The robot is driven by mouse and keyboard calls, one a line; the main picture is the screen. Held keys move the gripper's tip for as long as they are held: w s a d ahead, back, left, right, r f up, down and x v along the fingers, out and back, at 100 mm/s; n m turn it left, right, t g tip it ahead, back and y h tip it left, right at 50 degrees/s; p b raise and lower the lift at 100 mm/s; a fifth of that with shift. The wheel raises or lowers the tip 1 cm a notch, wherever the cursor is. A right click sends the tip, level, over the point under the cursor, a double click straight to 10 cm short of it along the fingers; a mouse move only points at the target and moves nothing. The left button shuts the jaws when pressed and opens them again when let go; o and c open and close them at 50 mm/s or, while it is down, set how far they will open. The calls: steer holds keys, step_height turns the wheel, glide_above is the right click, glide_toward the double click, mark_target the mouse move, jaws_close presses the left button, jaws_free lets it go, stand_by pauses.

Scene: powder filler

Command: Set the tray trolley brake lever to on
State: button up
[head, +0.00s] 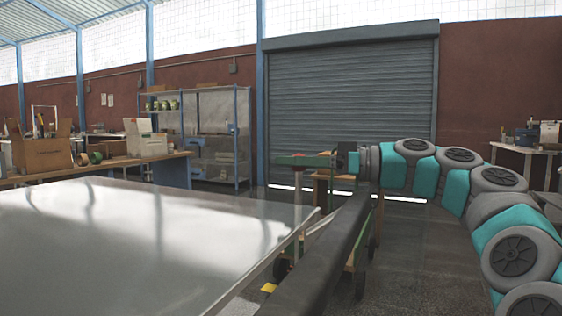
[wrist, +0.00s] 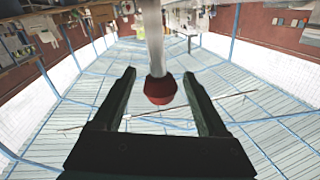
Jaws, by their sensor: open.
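In the wrist view, a round red knob (wrist: 160,90) on a pale rod (wrist: 153,40) shows between the two dark fingers of my gripper (wrist: 159,73). The fingers stand open, with a clear gap on each side of the knob. In the head view, my gripper is at the end of my teal and grey arm, left of centre of the picture's right half, and small. Below it, a trolley (head: 360,255) with green and wooden parts and dark wheels is partly hidden behind the pale table. The lever's brake setting cannot be read.
A large shiny table (head: 120,250) fills the left foreground. A dark bar (head: 325,255) crosses in front of the trolley. A workbench with boxes (head: 45,153) and a blue shelf (head: 237,130) stand behind. Grey floor (head: 430,250) is open to the trolley's right.

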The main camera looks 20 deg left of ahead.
steer(key=shift+s+a, duration=0.15)
steer(key=shift+a, duration=1.15)
jaws_close()
stand_by(0.4)
